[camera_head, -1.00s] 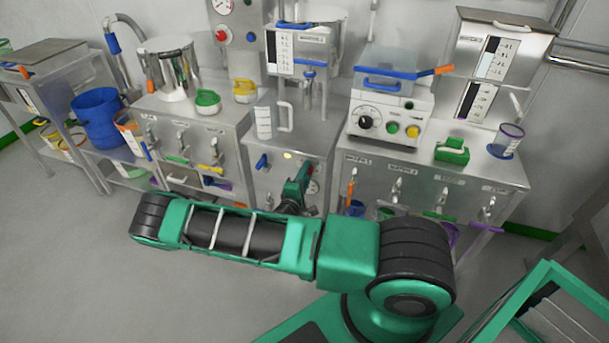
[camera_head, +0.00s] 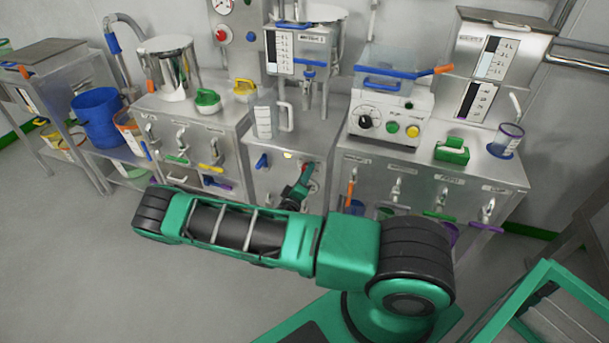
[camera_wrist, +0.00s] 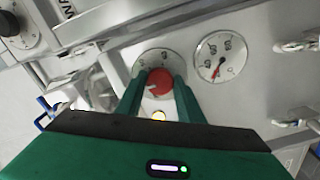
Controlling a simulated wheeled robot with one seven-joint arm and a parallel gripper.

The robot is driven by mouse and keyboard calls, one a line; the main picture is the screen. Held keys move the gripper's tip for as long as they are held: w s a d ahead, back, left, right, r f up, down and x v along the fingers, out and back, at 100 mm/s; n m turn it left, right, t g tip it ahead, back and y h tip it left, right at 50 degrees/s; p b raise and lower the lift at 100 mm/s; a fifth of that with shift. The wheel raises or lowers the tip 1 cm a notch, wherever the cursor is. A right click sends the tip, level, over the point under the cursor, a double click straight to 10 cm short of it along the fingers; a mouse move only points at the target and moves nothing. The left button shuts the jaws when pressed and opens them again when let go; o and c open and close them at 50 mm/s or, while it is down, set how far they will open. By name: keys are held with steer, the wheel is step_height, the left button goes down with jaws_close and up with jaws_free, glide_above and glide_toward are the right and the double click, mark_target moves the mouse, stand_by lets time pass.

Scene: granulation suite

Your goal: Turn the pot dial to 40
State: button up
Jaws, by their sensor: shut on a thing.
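The pot dial, a red knob (camera_wrist: 159,84) on a light round scale plate (camera_wrist: 142,64), shows in the wrist view. A pale pointer mark shows at the knob's left side; the scale numbers are too small to read surely. My gripper (camera_wrist: 158,88) is shut on the red knob, one green finger on each side. In the head view my gripper (camera_head: 304,172) is at the front panel of the middle steel cabinet (camera_head: 270,185), and my arm hides part of that panel.
A round gauge (camera_wrist: 221,56) with a red needle sits right of the dial. A lit yellowish lamp (camera_wrist: 158,116) is near the fingers. In the head view a blue handle (camera_head: 262,161) sticks out left, and a clear jug (camera_head: 264,122) stands on top.

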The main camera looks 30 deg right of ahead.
steer(key=shift+s+f, duration=0.1)
steer(key=shift+f, duration=0.2)
steer(key=o, duration=1.1)
steer(key=shift+c, duration=0.2)
steer(key=shift+r, duration=0.1)
steer(key=shift+a, duration=0.1)
steer(key=v, duration=1)
steer(key=shift+s+a, duration=0.2)
steer(key=shift+a, duration=0.05)
